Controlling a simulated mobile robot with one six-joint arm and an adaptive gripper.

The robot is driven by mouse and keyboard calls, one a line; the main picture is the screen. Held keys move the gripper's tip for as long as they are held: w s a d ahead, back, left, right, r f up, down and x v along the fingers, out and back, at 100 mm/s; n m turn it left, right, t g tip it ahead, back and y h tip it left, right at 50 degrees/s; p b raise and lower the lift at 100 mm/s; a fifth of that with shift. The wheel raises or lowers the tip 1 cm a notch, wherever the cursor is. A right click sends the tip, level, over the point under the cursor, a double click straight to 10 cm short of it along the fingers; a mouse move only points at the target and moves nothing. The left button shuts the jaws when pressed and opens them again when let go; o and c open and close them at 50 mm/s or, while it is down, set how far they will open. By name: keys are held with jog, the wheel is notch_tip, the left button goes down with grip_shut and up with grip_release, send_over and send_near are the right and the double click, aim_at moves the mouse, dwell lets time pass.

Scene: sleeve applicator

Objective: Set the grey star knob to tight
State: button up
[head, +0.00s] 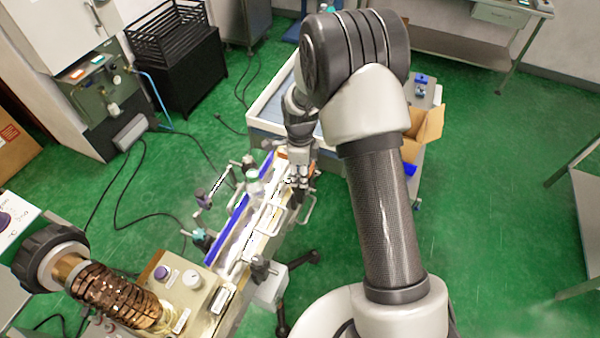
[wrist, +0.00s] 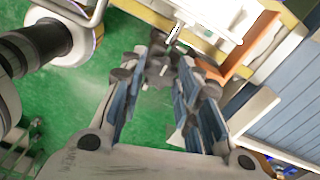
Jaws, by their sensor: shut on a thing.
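The grey star knob (wrist: 158,69) shows in the wrist view as a dark, lobed shape between my fingertips. My gripper (wrist: 162,62) is shut on it, with one finger on each side. Its setting mark is not readable, and the fingers hide part of it. In the head view my gripper (head: 299,172) is at the far right end of the sleeve applicator (head: 240,240). The knob cannot be made out there behind the gripper and its small size.
Other dark knobs, one of them (head: 260,268), stand along the applicator. A control box (head: 180,285) with a purple and a white button is at its near end. A pale-rimmed bin (head: 262,105) and an open cardboard box (head: 430,124) lie beyond.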

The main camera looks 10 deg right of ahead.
jog(key=shift+m, duration=0.3)
jog(key=o, duration=1.1)
jog(key=shift+c, duration=0.2)
notch_tip(320, 180, up, 12)
dwell(0.4)
